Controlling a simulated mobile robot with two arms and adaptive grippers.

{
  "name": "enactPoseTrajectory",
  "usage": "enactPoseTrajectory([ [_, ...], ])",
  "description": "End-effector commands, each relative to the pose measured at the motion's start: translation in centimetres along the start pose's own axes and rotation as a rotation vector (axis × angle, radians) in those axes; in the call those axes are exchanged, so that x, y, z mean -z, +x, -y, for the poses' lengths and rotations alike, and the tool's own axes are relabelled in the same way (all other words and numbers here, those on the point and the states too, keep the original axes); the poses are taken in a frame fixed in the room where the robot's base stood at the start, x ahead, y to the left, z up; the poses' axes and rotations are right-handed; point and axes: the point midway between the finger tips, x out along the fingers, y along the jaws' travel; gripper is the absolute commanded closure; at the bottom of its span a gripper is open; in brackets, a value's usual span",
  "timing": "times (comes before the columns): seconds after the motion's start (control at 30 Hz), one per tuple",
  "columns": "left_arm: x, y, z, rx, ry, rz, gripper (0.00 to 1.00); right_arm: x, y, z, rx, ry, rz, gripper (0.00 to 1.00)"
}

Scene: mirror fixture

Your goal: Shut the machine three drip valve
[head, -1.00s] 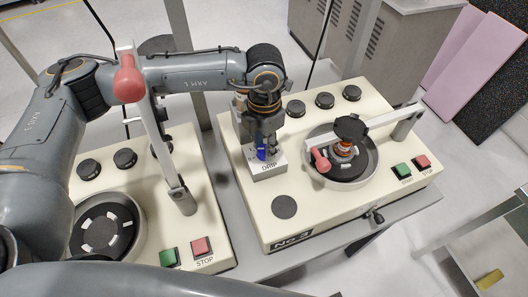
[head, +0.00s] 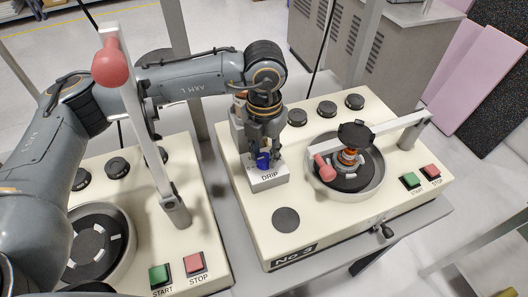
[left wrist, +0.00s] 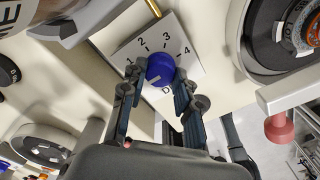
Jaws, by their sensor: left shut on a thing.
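The drip valve on machine No. 3 (head: 350,228) is a blue knob (head: 262,160) on a white block labelled DRIP (head: 269,184). In the left wrist view the blue knob (left wrist: 160,67) sits on a plate (left wrist: 190,72) numbered 1 to 4. A small light mark shows on the knob, but I cannot tell which setting it stands at. My left gripper (head: 263,152) points down at the valve, its fingers closed on the knob from both sides, as the left wrist view also shows (left wrist: 157,80). My right gripper is out of view.
Right of the valve is a round bowl (head: 378,183) with a swing arm (head: 385,136) and red handle above it. Green START (head: 410,181) and red STOP (head: 431,172) buttons sit at the right front. A neighbouring machine (head: 130,225) with an upright red-handled lever (head: 140,120) stands left.

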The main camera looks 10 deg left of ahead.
Motion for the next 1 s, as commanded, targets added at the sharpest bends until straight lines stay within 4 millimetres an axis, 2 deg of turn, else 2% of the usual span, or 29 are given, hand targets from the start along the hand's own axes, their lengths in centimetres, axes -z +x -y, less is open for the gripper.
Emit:
enactPoseTrajectory([
  [0.17,-0.2,-0.2,-0.1,0.0,-0.003,0.007,1.0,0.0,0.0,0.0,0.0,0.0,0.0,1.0],
  [0.2,-0.2,-0.2,-0.1,0.0,-0.003,0.007,0.65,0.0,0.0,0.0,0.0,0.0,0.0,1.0],
  [0.3,-0.2,-0.2,-0.1,0.0,-0.002,0.005,0.46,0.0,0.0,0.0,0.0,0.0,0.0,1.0],
  [0.67,-0.1,-0.4,0.0,0.0,0.0,0.003,0.46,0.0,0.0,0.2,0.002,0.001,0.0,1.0],
  [0.77,-0.1,-1.6,0.0,0.0,0.0,0.005,0.46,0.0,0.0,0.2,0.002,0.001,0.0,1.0],
  [1.0,-0.2,-6.6,0.0,0.0,0.0,0.007,0.46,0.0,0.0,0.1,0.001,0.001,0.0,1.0],
])
